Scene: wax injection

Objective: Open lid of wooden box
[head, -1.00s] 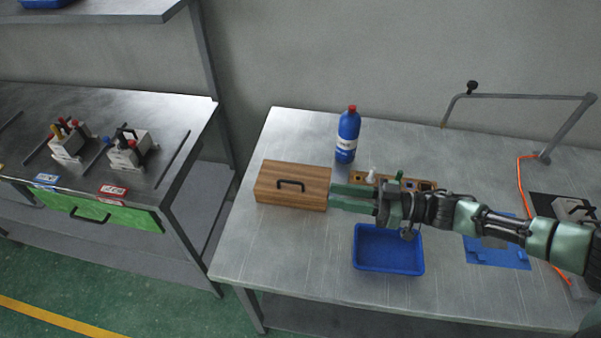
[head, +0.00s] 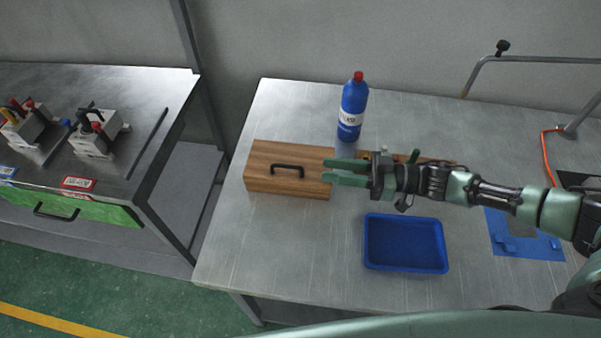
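The wooden box (head: 260,178) sits at the left part of the metal table (head: 300,240). Its lid is closed, with a dark handle (head: 288,168) on it. My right gripper (head: 330,171) comes in from the right, and its green fingertips are at the box's right edge. The two fingers are apart with a gap between them, and nothing shows in it. I cannot tell whether a fingertip touches the box. The handle lies to the left of the fingertips. My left gripper is not in view.
A blue bottle (head: 352,108) with a red cap stands behind the box. A blue tray (head: 405,243) lies to the front right. A wooden rack (head: 440,162) is partly hidden behind my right arm. The table in front of the box is clear.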

